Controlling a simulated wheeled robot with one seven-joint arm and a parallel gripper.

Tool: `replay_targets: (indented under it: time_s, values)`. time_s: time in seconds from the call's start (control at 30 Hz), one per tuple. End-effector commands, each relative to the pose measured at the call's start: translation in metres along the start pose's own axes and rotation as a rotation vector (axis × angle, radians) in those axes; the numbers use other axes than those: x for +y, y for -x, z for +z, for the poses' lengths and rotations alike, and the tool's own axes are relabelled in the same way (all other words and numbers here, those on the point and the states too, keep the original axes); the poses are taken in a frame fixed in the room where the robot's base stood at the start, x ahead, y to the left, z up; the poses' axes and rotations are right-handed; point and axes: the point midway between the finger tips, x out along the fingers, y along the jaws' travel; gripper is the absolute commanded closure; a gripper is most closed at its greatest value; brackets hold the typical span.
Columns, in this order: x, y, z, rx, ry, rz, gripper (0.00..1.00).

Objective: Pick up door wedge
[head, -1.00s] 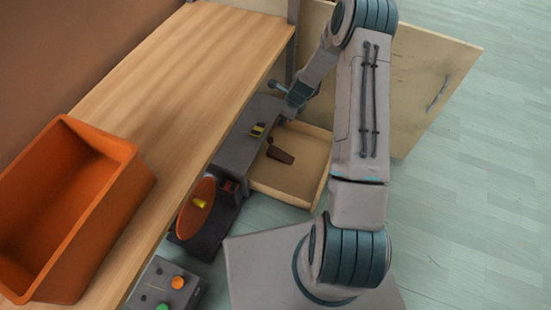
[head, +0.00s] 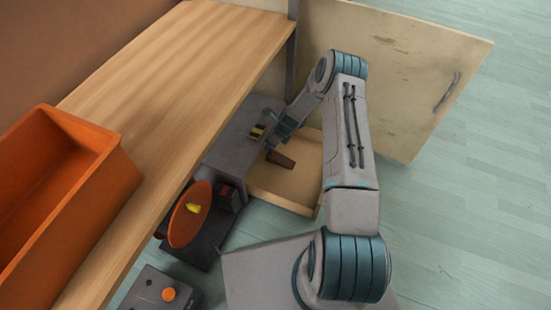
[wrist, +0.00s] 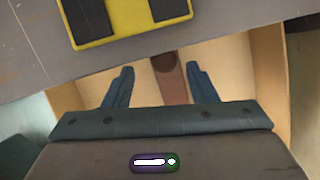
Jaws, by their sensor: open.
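The door wedge, a dark brown tapered piece (head: 281,159), is in the open drawer (head: 290,186) of a grey unit. In the wrist view the brown wedge (wrist: 173,82) lies between the two fingers, nearer the right one, with its far end close to the unit's edge. My gripper (wrist: 160,72) is open with nothing held, its blue-grey fingers pointing at the drawer. In the head view my gripper (head: 271,144) is just above the wedge's far end. I cannot tell whether the fingers are down at the wedge's height.
A yellow and black object (head: 257,132) sits on the grey unit (head: 236,140) beside the drawer. An orange disc (head: 190,226) stands in front. A wooden tabletop (head: 170,90) with an orange bin (head: 112,190) overhangs at left. An open cabinet door (head: 400,70) stands behind my arm.

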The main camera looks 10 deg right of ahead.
Motion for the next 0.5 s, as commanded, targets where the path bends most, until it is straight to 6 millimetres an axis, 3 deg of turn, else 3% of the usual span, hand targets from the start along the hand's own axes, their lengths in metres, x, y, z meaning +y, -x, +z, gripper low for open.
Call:
replay_targets:
  time_s: [0.3,0.5]
  values:
    - [-0.006,-0.045,-0.006,0.001,0.002,0.001,0.48]
    - [-0.006,-0.049,-0.004,0.0,0.0,0.0,0.48]
